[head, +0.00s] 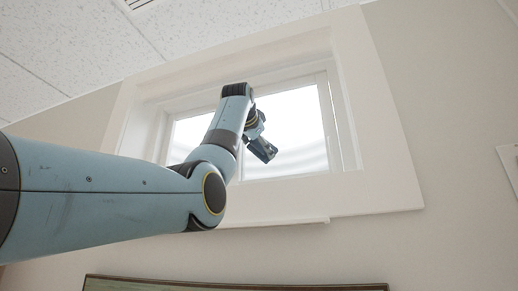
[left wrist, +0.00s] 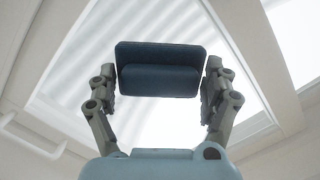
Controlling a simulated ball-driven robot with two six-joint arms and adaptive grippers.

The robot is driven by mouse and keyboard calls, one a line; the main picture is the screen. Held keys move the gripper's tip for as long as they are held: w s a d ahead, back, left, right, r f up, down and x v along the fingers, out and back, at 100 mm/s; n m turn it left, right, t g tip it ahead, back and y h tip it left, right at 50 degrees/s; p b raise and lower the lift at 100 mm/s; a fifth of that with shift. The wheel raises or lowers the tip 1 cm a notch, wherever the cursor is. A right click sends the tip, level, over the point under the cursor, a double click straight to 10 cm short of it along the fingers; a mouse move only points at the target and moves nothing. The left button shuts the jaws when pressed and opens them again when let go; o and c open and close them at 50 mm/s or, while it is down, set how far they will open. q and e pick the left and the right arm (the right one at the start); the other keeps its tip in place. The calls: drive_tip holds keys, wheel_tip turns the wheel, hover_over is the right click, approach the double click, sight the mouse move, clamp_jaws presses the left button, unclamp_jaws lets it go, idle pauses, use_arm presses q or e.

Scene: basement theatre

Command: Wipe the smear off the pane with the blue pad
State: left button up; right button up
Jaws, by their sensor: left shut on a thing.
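The pane (head: 302,118) is bright white glass set deep in a white window frame high on the wall. It also fills the back of the left wrist view (left wrist: 160,122). My left gripper (head: 259,141) is in front of the pane's middle, its arm reaching up from the left. In the left wrist view its two fingers (left wrist: 160,72) are shut on the dark blue pad (left wrist: 158,80), one at each end. The pad also shows in the head view (head: 264,151). I cannot tell whether the pad touches the glass. Faint grey bands cross the pane; I cannot pick out the smear.
The white window frame (head: 372,120) juts around the recess on all sides, with a ledge (head: 285,222) below. A dark-edged board or screen (head: 235,286) shows at the bottom. A ceiling with tiles (head: 70,50) is close above.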

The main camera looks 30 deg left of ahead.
sight(289, 148)
use_arm(q)
drive_tip(key=shift+w+d, duration=0.35)
drive_tip(key=shift+d, duration=1.1)
drive_tip(key=shift+w+d, duration=0.35)
drive_tip(key=shift+d, duration=1.05)
drive_tip(key=shift+w+d, duration=0.35)
drive_tip(key=shift+d, duration=1.1)
drive_tip(key=shift+w+d, duration=0.2)
drive_tip(key=shift+d, duration=0.75)
drive_tip(key=shift+w+d, duration=0.15)
drive_tip(key=shift+d, duration=0.45)
drive_tip(key=shift+w+d, duration=0.25)
drive_tip(key=shift+d, duration=0.75)
drive_tip(key=shift+s+a+f+b, duration=0.1)
drive_tip(key=shift+s+a+b, duration=0.1)
drive_tip(key=shift+a, duration=0.5)
drive_tip(key=shift+s+a+b, duration=0.15)
drive_tip(key=shift+a+b, duration=0.05)
drive_tip(key=shift+a, duration=0.5)
drive_tip(key=shift+s+a, duration=0.25)
drive_tip(key=shift+a, duration=0.85)
drive_tip(key=shift+s+a, duration=0.3)
drive_tip(key=shift+a, duration=0.85)
drive_tip(key=shift+s+a, duration=0.25)
drive_tip(key=shift+a, duration=0.9)
drive_tip(key=shift+s+a, duration=0.3)
drive_tip(key=shift+a, duration=0.85)
drive_tip(key=shift+s+a, duration=0.25)
drive_tip(key=shift+a, duration=0.8)
drive_tip(key=shift+d, duration=0.1)
